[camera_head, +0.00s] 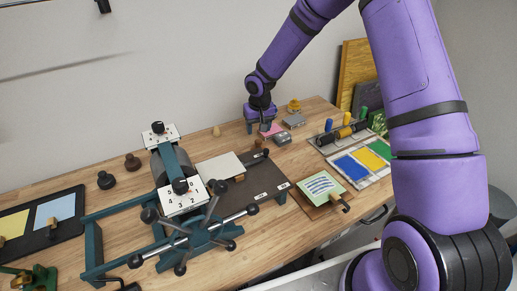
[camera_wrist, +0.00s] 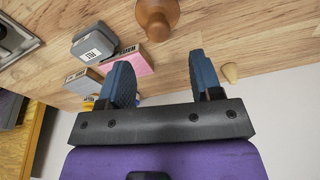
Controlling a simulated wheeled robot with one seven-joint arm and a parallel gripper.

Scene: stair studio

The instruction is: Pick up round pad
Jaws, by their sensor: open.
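No thing in view is plainly marked as the round pad, and I cannot tell for sure which one it is. A brown wooden knob-shaped piece with a round base (camera_wrist: 157,14) stands at the top of the wrist view, beyond my fingertips and apart from them. Two more round knobbed pieces, one brown (camera_head: 133,162) and one black (camera_head: 105,180), stand at the left in the head view. My gripper (camera_head: 263,129) is low over the back of the table; in the wrist view (camera_wrist: 163,72) its blue fingers are apart with nothing between them.
A pink block (camera_wrist: 130,60) and grey boxes (camera_wrist: 94,42) lie close beside one finger. A small wooden cone (camera_wrist: 231,72) is beside the other. The press (camera_head: 185,195) with its spoked handle fills the middle table. The wall is close behind my gripper.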

